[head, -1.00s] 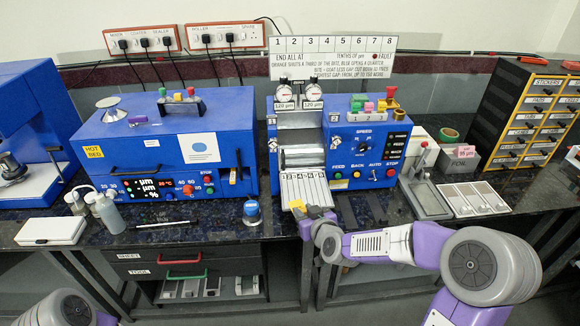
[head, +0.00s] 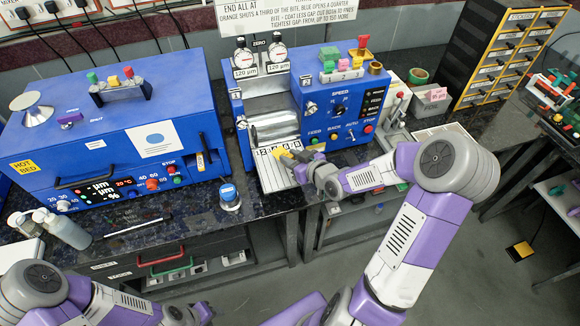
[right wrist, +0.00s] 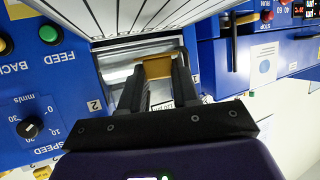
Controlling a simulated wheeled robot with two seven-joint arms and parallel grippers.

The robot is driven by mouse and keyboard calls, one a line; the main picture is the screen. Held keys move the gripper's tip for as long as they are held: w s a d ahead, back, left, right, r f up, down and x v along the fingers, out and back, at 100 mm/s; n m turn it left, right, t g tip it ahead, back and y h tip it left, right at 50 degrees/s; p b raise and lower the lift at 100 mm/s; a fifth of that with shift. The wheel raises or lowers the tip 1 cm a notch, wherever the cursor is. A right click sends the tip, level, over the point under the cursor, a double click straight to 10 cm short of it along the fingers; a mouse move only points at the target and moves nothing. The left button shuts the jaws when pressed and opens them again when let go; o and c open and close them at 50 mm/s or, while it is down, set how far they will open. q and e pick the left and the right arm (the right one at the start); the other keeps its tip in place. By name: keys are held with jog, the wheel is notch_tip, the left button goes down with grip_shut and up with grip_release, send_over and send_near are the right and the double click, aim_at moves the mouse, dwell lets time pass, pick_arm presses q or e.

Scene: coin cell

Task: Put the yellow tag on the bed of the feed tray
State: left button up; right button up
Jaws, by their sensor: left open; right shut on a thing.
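The yellow tag (right wrist: 157,67) is between the fingertips of my right gripper (right wrist: 157,78), which is shut on it. In the head view the yellow tag (head: 283,150) shows at the tip of my right gripper (head: 298,157), over the right part of the feed tray. The feed tray (head: 270,178) is a pale sloped plate with numbered lanes, in front of the roller of the blue machine. Its lined bed (right wrist: 150,15) also shows in the right wrist view. I cannot tell whether the tag touches the bed. My left gripper (head: 192,314) is open, low at the bottom edge.
The blue roller machine (head: 335,100) with dials and buttons stands right behind the tray. A blue hot-bed box (head: 100,140) stands to the left. A blue-capped jar (head: 229,196) sits on the dark counter left of the tray. Bottles (head: 62,228) stand further left.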

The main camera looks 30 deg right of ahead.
notch_tip(320, 180, down, 3)
jog(key=shift+f+b, duration=0.1)
jog(key=shift+b, duration=0.4)
jog(key=shift+f, duration=0.35)
jog(key=shift+r, duration=0.1)
jog(key=o, duration=1)
